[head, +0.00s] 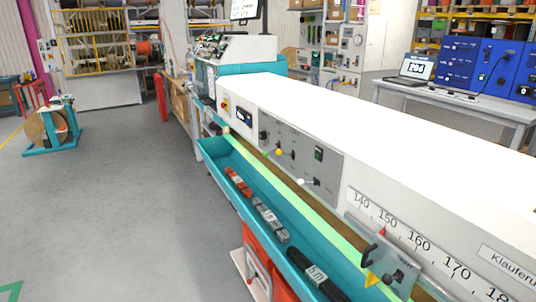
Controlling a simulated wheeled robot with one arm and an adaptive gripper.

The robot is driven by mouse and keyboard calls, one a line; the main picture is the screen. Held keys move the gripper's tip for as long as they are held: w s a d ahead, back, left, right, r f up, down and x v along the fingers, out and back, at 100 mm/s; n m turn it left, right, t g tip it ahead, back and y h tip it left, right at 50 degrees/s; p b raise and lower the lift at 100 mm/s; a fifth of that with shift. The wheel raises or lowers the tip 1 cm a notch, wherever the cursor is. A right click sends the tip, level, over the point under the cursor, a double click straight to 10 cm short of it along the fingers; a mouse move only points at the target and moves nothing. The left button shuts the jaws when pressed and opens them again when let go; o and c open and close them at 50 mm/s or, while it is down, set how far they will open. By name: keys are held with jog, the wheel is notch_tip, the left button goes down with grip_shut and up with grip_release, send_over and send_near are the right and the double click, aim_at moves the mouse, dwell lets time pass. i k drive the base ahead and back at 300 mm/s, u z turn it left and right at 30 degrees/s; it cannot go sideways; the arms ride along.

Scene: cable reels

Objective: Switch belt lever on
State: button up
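A grey control panel (300,160) is set in the front face of a long white machine. I cannot read which one is the belt lever, nor whether either is on or off. A dark switch (319,153) and small dark knobs (263,135) are also on the panel. A pale green belt strip (285,183) runs below it along the machine. My gripper is not in view.
A ruler scale (440,250) and clear-plated slider (392,272) are at the right. A cable reel (45,125) stands at left. The grey floor is free.

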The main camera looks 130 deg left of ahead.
aim_at(266, 153)
jog(key=u, duration=4.3)
jog(key=i, duration=0.25)
jog(key=u, duration=1)
jog(key=i, duration=2.8)
jog(key=z, duration=0.85)
